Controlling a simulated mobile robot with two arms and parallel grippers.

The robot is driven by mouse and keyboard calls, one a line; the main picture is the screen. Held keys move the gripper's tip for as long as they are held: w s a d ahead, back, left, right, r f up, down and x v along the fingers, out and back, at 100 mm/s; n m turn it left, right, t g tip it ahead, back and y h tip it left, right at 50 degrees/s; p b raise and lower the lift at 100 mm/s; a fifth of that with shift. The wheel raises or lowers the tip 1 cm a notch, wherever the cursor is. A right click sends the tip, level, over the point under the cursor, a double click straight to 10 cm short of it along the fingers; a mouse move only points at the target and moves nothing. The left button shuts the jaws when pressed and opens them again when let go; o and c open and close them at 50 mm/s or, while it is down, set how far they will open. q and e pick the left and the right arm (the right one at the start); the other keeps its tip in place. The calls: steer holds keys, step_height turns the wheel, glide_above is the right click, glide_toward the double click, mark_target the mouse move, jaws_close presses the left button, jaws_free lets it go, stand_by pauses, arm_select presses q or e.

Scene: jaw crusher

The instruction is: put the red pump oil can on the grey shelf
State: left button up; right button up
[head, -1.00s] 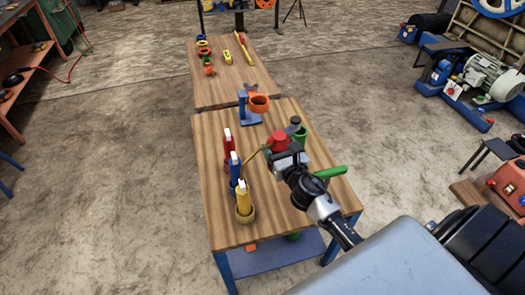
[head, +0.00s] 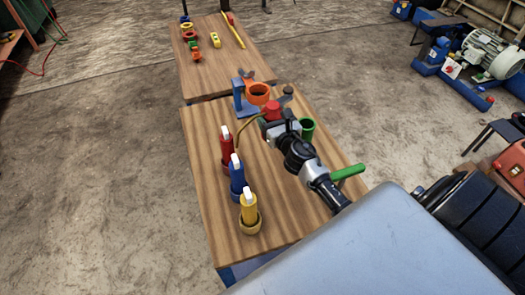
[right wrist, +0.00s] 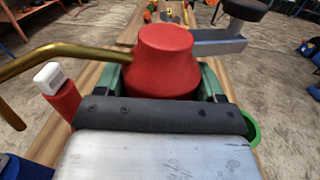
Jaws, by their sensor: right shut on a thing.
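The red pump oil can (head: 271,108) has a brass spout that points left and a grey pump lever. My right gripper (head: 273,123) is shut on it over the far right part of the near wooden table (head: 275,215). In the right wrist view the can's red body (right wrist: 165,60) sits between the fingers, with the spout to the left and the lever to the right. The gripper hides its lower part, so I cannot tell its height over the table. I cannot pick out a grey shelf. My left gripper is not in view.
A red bottle (head: 227,147), a blue bottle (head: 237,178) and a yellow bottle (head: 248,208) stand left of my right arm. A green cup (head: 307,128) is close on the right.

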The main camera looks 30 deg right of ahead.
steer(key=f+b, duration=0.1)
steer(key=w+f+b, duration=0.1)
steer(key=f, duration=0.1)
steer(key=shift+f+b, duration=0.25)
steer(key=shift+b, duration=0.05)
steer(key=shift+f+b, duration=0.65)
steer(key=shift+f, duration=0.1)
step_height(320, 180, down, 9)
steer(key=b, duration=0.4)
steer(key=shift+r+b, duration=0.15)
steer(key=shift+b, duration=0.25)
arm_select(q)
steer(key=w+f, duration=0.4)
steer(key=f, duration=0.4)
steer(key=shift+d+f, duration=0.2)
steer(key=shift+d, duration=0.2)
arm_select(e)
steer(key=shift+d+f, duration=0.1)
steer(key=shift+f, duration=0.1)
steer(key=shift+f, duration=0.15)
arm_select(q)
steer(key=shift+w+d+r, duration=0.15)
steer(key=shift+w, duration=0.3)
arm_select(e)
steer(key=o, duration=1.1)
